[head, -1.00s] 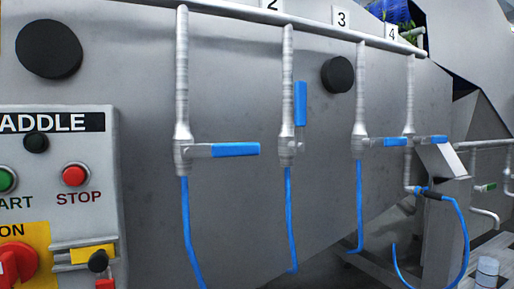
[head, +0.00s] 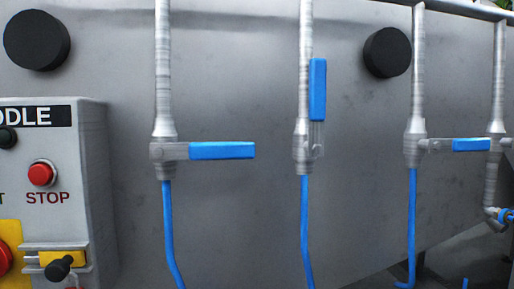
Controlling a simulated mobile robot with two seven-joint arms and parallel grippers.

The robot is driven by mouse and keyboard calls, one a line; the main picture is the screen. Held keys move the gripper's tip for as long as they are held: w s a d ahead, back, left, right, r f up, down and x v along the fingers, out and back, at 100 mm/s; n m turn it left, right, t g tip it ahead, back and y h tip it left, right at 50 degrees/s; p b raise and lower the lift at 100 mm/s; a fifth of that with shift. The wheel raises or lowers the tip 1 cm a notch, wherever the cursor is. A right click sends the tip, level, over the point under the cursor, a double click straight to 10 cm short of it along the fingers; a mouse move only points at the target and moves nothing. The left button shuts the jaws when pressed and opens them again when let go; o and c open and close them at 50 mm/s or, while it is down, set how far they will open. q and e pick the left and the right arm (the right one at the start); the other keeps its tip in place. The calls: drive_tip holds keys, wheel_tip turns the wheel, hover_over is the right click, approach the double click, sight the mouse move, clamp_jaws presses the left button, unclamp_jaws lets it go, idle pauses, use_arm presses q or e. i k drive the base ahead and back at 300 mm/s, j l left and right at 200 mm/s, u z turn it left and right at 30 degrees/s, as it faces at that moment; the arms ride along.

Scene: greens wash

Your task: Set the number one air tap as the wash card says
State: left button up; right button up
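Several air taps sit on vertical grey pipes against a steel tank wall. The leftmost tap has a blue lever (head: 222,150) lying crosswise to its pipe, pointing right. By the earlier number plates, which start at 2 on the second pipe, this leftmost one is number one; its own plate is not in view. The second tap's blue lever (head: 317,90) stands upright along its pipe. The third tap's blue lever (head: 471,145) lies crosswise, pointing right. A fourth pipe (head: 497,80) is partly cut off at the right edge. The wash card and both grippers are not in view.
A grey control box (head: 60,140) with a red STOP button (head: 41,173) and a yellow latch plate (head: 62,258) stands out at the left. Blue hoses (head: 168,225) hang below the taps. Black round knobs (head: 387,52) are on the wall. The space before the leftmost tap is clear.

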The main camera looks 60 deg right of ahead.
sight(195, 151)
drive_tip(key=k+l, duration=0.1)
drive_tip(key=l, duration=0.2)
drive_tip(key=k+l, duration=0.15)
drive_tip(key=l, duration=0.15)
drive_tip(key=k+l, duration=0.1)
drive_tip(key=l, duration=0.25)
drive_tip(key=k+l+u, duration=0.1)
drive_tip(key=l, duration=0.2)
